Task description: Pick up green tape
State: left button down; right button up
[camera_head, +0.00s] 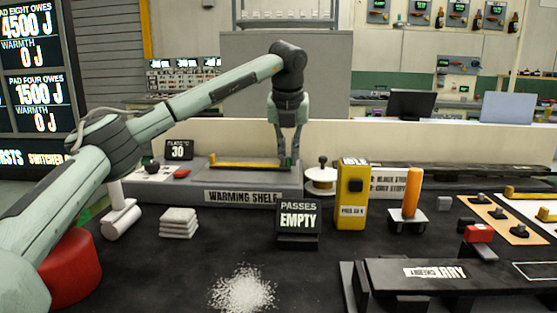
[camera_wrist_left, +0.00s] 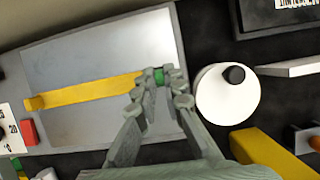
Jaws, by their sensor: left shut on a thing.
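The green tape (camera_wrist_left: 159,76) is a small green piece at the right end of the warming shelf's top, beside the end of a yellow bar. My left gripper (camera_head: 288,160) reaches down over that end of the shelf. In the left wrist view its fingertips (camera_wrist_left: 158,88) are closed around the green tape, which is partly hidden by them. In the head view a sliver of green shows by the fingertips. I cannot tell whether the tape touches the shelf. My right gripper is not in view.
The yellow bar (camera_wrist_left: 85,92) lies along the grey warming shelf (camera_head: 196,181). Right of the shelf stands a white round spool (camera_head: 321,176), then a yellow box (camera_head: 352,190). A "PASSES EMPTY" sign (camera_head: 298,220) stands in front. White granules (camera_head: 243,290) lie on the dark table.

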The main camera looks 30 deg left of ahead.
pick_arm(q)
jog(key=shift+r, duration=0.4)
notch_tip(320, 180, up, 3)
jog(key=shift+f, duration=0.2)
jog(key=s+a+r+b, duration=0.1)
jog(key=s+a+r, duration=0.6)
jog(key=s+a, duration=0.1)
jog(key=shift+s+b, duration=0.3)
jog(key=shift+s, duration=0.05)
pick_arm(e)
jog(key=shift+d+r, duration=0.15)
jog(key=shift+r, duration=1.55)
